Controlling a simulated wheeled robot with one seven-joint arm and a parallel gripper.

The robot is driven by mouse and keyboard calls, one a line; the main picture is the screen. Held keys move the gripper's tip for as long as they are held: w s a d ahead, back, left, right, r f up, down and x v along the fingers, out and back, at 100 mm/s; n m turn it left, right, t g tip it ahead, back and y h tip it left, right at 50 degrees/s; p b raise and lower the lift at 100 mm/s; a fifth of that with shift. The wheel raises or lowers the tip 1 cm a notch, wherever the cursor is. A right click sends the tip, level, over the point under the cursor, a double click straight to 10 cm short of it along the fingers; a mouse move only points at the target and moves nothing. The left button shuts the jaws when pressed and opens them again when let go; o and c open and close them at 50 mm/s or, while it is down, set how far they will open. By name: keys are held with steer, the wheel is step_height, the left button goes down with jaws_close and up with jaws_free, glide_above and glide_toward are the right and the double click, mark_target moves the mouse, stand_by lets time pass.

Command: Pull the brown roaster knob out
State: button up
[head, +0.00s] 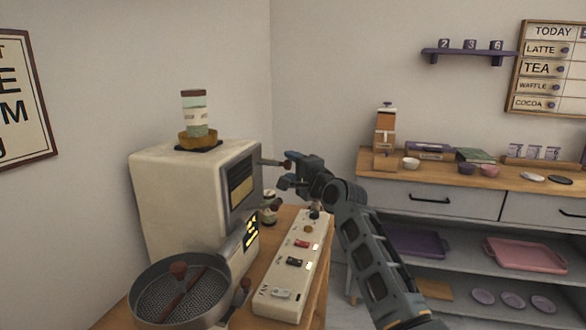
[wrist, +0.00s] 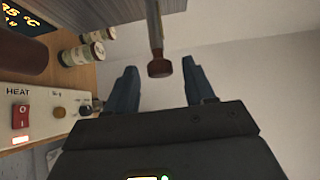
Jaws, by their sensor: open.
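The brown roaster knob (wrist: 159,67) sits at the end of a metal rod (wrist: 154,25) in the wrist view. In the head view the rod (head: 270,162) comes out of the right side of the cream roaster (head: 185,200), and the knob (head: 287,164) is at its end, small and partly hidden by my gripper. My gripper (head: 286,170) is open. In the wrist view my gripper (wrist: 160,70) has one finger on each side of the knob, with a visible gap on both sides.
A cream switch panel (head: 290,264) with HEAT switches lies on the wooden cart below my gripper. Small jars (head: 268,207) stand behind it. A round metal tray (head: 180,291) is at the front left. A counter (head: 480,178) with boxes and bowls stands right.

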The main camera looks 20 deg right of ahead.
steer(key=s+d, duration=0.1)
steer(key=s, duration=0.6)
steer(key=shift+s, duration=0.3)
steer(key=shift+d, duration=0.1)
steer(key=s+a+f+n+h, duration=0.2)
steer(key=s+f+n, duration=0.1)
steer(key=s+f, duration=1.2)
steer(key=s+a+f+n+g, duration=0.15)
steer(key=s+f, duration=0.25)
steer(key=s, duration=0.4)
steer(key=s+f+n, duration=0.2)
steer(key=s+f, duration=0.2)
steer(key=s, duration=0.4)
steer(key=s+n+h, duration=0.1)
steer(key=s+n, duration=0.3)
steer(key=s, duration=1.3)
steer(key=s+a+r+n+g, duration=0.1)
steer(key=s+r+n, duration=0.4)
steer(key=s, duration=0.9)
step_height(320, 180, up, 3)
steer(key=shift+a+r+n, duration=0.1)
steer(key=shift+a+n, duration=0.2)
steer(key=shift+n, duration=0.05)
